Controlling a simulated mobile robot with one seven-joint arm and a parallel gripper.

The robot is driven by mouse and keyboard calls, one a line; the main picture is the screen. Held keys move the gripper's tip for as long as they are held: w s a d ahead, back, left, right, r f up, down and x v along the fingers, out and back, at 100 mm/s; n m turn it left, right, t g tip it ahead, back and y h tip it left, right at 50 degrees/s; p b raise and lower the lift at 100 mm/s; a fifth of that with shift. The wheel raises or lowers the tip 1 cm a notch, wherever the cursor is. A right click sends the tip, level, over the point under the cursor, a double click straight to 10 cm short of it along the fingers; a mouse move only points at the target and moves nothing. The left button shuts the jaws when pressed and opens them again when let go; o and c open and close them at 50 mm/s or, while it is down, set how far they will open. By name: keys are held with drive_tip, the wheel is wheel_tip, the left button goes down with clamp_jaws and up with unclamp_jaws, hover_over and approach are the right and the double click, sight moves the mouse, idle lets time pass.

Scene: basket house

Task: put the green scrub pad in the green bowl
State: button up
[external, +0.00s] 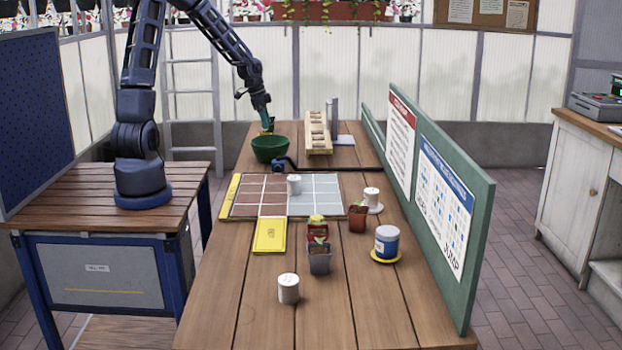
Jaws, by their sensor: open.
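The green bowl (270,150) stands upright near the far left edge of the wooden table. My gripper (267,123) points down just above and behind the bowl's far rim, with its jaws open. A small green and yellow patch (269,127) shows at the fingertips. It may be the scrub pad, but it is too small to tell, and I cannot see whether it touches the fingers. The bowl's near wall hides most of its inside.
A blue-ended black hose (325,167) lies right of the bowl. A wooden rack (318,133) stands behind it. A green divider (440,190) borders the right.

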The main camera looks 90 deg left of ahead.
drive_tip(key=d+r+y, duration=0.1)
drive_tip(key=d+r, duration=0.6)
drive_tip(key=d, duration=0.5)
drive_tip(key=d+r+y, duration=0.1)
drive_tip(key=d+r, duration=0.6)
drive_tip(key=d, duration=0.4)
drive_tip(key=s+d+r+h, duration=0.1)
drive_tip(key=s+d+r, duration=0.2)
drive_tip(key=s+d, duration=0.4)
drive_tip(key=s+d+r+t+h, duration=0.1)
drive_tip(key=s+d+r, duration=0.3)
drive_tip(key=s+d, duration=0.4)
drive_tip(key=shift+s+r+n+t, duration=0.25)
drive_tip(key=shift+s+n+t, duration=0.05)
drive_tip(key=shift+s, duration=0.05)
